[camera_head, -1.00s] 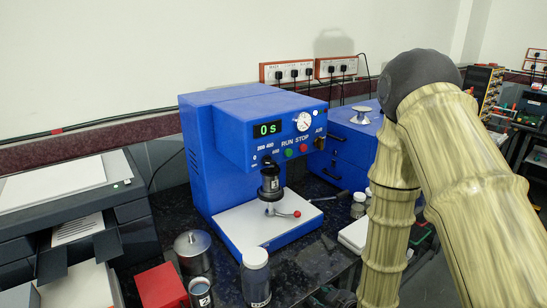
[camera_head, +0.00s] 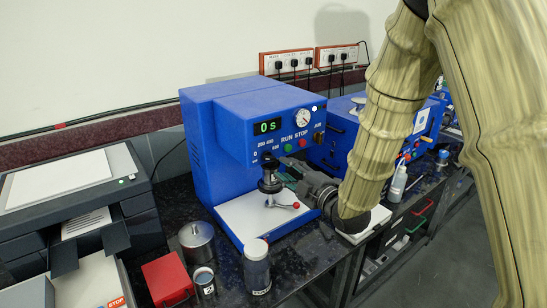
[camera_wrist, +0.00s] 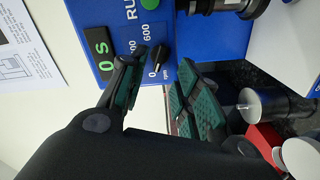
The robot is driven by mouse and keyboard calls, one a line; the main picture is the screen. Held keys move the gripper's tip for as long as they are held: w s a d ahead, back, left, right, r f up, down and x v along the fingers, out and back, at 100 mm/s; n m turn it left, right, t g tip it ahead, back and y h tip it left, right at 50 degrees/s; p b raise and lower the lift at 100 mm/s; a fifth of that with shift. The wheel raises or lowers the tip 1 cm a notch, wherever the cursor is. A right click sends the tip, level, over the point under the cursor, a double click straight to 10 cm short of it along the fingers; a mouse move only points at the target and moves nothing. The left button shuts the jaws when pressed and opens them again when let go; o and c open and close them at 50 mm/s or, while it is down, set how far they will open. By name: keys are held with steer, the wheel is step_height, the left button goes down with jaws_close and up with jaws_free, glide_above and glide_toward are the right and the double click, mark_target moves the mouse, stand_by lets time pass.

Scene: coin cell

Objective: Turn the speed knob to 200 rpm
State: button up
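The speed knob (camera_wrist: 160,53) is a small black knob on the blue machine's front. The wrist view shows "0", "rpm" and "600" printed around it. Its narrow end appears to lie toward the 0 mark. The knob also shows in the head view (camera_head: 267,158), just above the black spindle. My gripper (camera_wrist: 163,58) is open, its green-padded fingers on either side of the knob with gaps between. Contact cannot be made out. The green display (camera_head: 267,127) reads "0 s".
The spindle (camera_head: 269,178) and a red-tipped lever (camera_head: 295,206) are close to my gripper. RUN (camera_head: 287,148) and STOP (camera_head: 302,143) buttons sit right of the knob. A jar (camera_head: 256,267), metal cans (camera_head: 196,240) and a red box (camera_head: 167,280) stand in front.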

mark_target(273, 159)
steer(key=p+x, duration=0.2)
steer(key=x, duration=0.5)
steer(key=shift+w+a, duration=0.2)
steer(key=shift+w, duration=0.05)
steer(key=c, duration=0.6)
